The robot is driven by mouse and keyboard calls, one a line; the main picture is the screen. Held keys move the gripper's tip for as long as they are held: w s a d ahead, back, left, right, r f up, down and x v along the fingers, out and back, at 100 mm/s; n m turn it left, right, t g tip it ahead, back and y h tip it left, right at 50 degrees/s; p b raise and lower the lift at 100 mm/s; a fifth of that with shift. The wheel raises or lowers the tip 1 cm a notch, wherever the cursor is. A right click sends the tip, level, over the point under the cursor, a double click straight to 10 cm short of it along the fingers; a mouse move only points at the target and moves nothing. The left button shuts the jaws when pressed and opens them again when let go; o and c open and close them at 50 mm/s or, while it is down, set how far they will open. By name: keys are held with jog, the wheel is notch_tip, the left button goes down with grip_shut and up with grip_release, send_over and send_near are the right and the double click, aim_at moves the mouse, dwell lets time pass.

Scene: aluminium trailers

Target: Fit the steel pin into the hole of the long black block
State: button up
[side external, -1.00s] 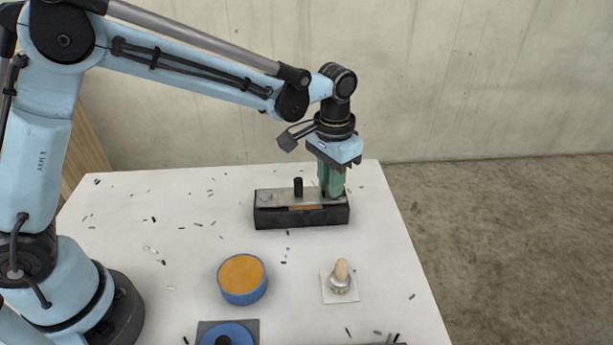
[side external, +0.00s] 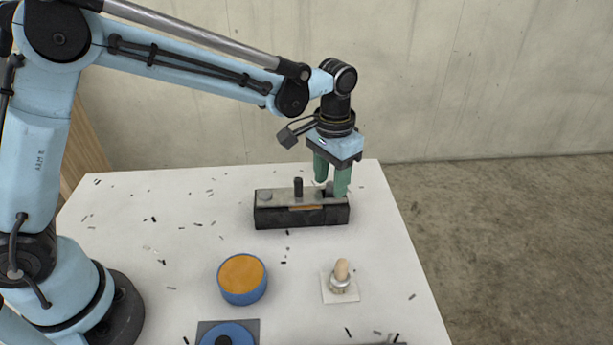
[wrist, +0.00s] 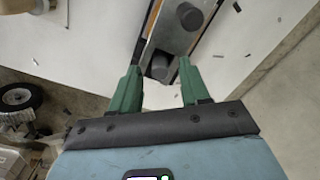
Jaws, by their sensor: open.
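The long black block (side external: 300,216) lies on the white table, with a grey top plate and an upright black post (side external: 298,187) near its middle. A short grey cylinder, which looks like the steel pin (side external: 329,189), stands at the block's right end; it also shows in the wrist view (wrist: 160,68). Its lower end is hidden, so I cannot tell how deep it sits in a hole. My gripper (side external: 331,187) has green fingers and is open over that end. In the wrist view its fingers (wrist: 159,68) are apart on either side of the pin, with gaps.
A blue round tin with an orange top (side external: 242,280), a metal nut with a wooden peg (side external: 341,276) on a white square, and a blue disc (side external: 226,334) on a grey plate stand nearer the camera. Small dark scraps are scattered about. The table's right edge is close.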

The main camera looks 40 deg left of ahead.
aim_at(331, 184)
notch_tip(331, 184, up, 11)
jog(key=s+a+f+n+t, duration=0.1)
jog(key=s+a+f+t, duration=0.1)
jog(key=s+a, duration=0.4)
jog(key=s+a+f+n+t, duration=0.1)
jog(key=s+a+f+t, duration=0.1)
jog(key=s+a+t, duration=0.3)
jog(key=s+a, duration=0.1)
jog(key=s, duration=0.3)
jog(key=shift+a, duration=0.35)
